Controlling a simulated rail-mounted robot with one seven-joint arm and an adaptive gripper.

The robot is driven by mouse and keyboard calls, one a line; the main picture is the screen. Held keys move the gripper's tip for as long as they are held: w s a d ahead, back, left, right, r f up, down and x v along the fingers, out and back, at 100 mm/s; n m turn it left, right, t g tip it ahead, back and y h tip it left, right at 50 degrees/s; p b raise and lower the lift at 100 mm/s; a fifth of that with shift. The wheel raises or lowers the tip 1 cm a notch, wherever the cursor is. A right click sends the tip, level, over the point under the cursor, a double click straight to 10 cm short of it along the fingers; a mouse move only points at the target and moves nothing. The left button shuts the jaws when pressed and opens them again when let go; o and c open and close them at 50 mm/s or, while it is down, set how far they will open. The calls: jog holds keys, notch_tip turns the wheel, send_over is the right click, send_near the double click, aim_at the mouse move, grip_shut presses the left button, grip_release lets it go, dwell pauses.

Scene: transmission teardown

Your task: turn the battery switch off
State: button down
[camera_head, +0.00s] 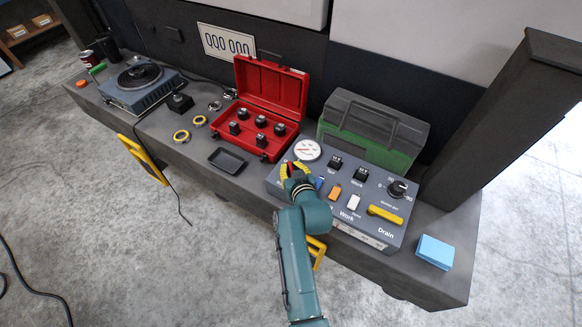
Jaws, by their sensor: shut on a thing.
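A grey-blue control panel (272,187) lies on the right half of the bench. At its left end, a red and yellow part, apparently the battery switch (285,171), shows beside my gripper. My gripper (294,172) points away from me over that end, its fingers shut on the switch. The gripper and wrist hide much of the switch, so its setting and its label cannot be read. A white round gauge (307,150) sits just behind the gripper.
The panel also carries black switches (335,162), a black rotary knob (398,188), and a yellow handle (385,214). A green crate (398,160) stands behind it. A red case (270,92) with black parts is at left. A blue block (434,251) lies at right.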

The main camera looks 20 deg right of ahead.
jog(key=shift+f, duration=0.2)
jog(key=c, duration=1)
grip_release()
jog(key=shift+r, duration=0.1)
jog(key=shift+c, duration=0.2)
jog(key=v, duration=1.2)
